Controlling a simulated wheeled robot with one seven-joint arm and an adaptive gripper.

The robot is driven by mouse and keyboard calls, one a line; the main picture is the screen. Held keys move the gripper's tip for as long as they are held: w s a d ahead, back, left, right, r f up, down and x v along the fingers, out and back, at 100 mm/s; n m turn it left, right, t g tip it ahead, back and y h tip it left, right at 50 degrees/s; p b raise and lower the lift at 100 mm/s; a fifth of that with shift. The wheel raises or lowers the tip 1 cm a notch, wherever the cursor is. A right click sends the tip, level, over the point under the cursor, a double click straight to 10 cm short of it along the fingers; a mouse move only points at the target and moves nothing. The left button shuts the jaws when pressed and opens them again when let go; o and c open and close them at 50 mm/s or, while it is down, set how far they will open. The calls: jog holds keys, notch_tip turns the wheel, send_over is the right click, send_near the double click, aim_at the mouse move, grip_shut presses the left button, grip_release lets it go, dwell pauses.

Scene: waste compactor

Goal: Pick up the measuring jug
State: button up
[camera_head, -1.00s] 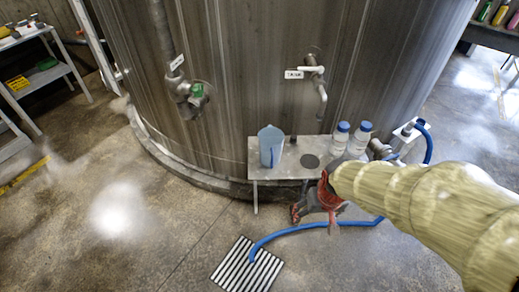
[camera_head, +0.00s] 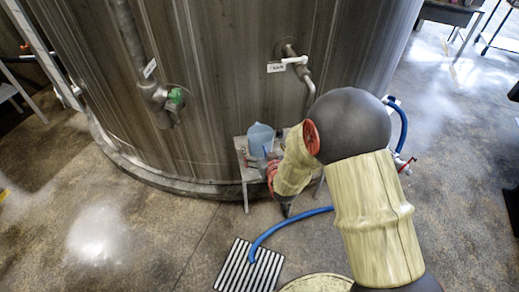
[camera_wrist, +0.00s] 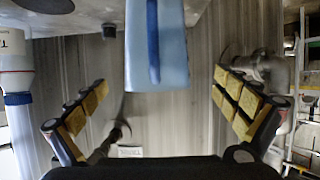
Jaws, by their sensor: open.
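The measuring jug (camera_head: 260,139) is translucent pale blue and stands upright on a small metal table (camera_head: 251,176) against the tank. In the wrist view, which looks upside down, the jug (camera_wrist: 172,50) shows at top centre with its darker blue handle facing me. My gripper (camera_wrist: 160,84) is open, its yellow-padded fingers spread to the left and right of the jug's line. No finger is seen touching the jug. In the head view my arm hides most of the gripper and part of the table.
A white bottle with a blue cap (camera_wrist: 18,98) stands to the left in the wrist view. The large tank (camera_head: 215,80) rises behind the table, with a valve (camera_head: 172,98) and a tap pipe (camera_head: 306,75). A blue hose (camera_head: 290,224) reaches a floor grate (camera_head: 249,268).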

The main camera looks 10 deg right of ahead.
aim_at(261, 141)
jog(key=b+x, duration=0.2)
jog(key=x, duration=0.4)
jog(key=shift+w+d+f+b, duration=0.25)
jog(key=shift+w+f+b, duration=0.05)
jog(key=shift+b, duration=0.1)
jog(key=shift+c, duration=0.6)
jog(key=c, duration=1.1)
jog(key=shift+c, duration=0.7)
